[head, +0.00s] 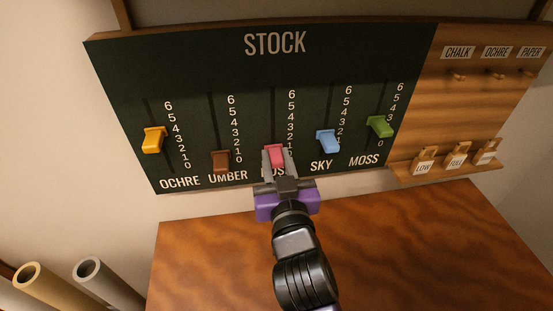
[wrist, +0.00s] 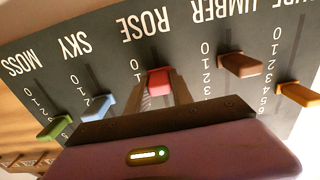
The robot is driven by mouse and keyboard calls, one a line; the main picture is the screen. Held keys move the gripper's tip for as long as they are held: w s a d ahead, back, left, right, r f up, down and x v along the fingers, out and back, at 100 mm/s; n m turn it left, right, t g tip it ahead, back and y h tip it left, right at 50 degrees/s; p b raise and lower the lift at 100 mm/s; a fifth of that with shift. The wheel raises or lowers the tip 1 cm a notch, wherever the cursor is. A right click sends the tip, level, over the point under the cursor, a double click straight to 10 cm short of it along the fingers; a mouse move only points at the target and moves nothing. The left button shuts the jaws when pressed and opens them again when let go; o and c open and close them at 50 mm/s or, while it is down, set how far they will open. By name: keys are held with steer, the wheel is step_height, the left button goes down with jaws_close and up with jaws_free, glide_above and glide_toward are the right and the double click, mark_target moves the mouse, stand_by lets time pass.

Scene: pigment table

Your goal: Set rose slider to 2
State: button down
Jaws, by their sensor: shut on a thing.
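The rose slider (head: 276,152) is a pinkish-red knob in the middle slot of the dark STOCK board (head: 190,65). My gripper (head: 278,163) is shut on it, one finger on each side. In the wrist view the red knob (wrist: 159,80) sits between my fingertips (wrist: 161,90). The knob stands near the low end of its scale, around 0 to 1; my fingers hide part of the scale and the ROSE label in the head view, so its exact mark is unclear.
The brown umber slider (head: 221,160) is close on the left and the blue sky slider (head: 328,140) on the right. The ochre slider (head: 153,139) and green moss slider (head: 380,126) are farther out. A wooden table (head: 190,260) lies below.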

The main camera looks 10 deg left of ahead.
stand_by(0.3)
step_height(320, 180, up, 3)
steer(key=shift+f+p, duration=0.2)
steer(key=shift+p, duration=0.6)
steer(key=c, duration=1.1)
jaws_free()
